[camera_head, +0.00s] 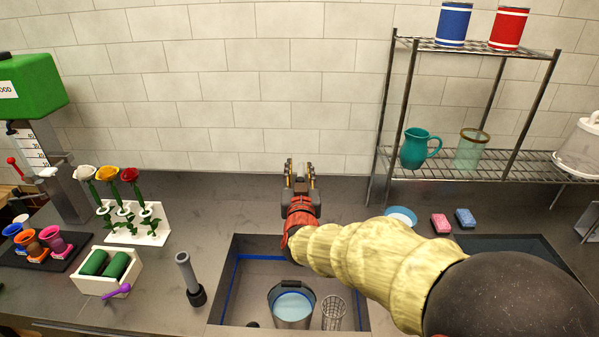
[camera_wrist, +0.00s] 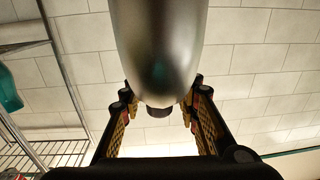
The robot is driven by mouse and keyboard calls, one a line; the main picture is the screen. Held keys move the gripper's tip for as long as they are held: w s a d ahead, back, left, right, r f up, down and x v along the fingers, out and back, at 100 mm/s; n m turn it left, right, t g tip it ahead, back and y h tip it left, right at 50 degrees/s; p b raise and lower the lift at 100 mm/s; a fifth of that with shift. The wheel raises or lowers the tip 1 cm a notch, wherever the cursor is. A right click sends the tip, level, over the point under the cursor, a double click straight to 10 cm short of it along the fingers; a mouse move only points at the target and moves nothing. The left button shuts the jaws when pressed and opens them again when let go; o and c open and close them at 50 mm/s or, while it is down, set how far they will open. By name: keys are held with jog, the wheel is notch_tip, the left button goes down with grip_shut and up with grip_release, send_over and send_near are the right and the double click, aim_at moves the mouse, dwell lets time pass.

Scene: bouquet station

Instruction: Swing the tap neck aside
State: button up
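My gripper (camera_head: 300,172) is beyond the back edge of the sink, pointing at the tiled wall. In the wrist view, a rounded silver metal tube (camera_wrist: 157,45), which looks like the tap neck, comes down from the top. It ends in a dark tip between the fingers of my gripper (camera_wrist: 160,110). The fingers are apart on either side of it, with yellow pads facing inward; I cannot tell if they touch it. In the head view my gripper and arm hide most of the tap.
The sink (camera_head: 226,292) holds a bucket (camera_head: 292,308) of water and a wire-mesh cup (camera_head: 333,312). A grey cylinder (camera_head: 187,272) stands left of it. A flower rack (camera_head: 150,232) is further left. A wire shelf (camera_head: 470,172) with a teal jug (camera_head: 414,150) stands right of my gripper.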

jog(key=shift+c, duration=1.3)
grip_shut()
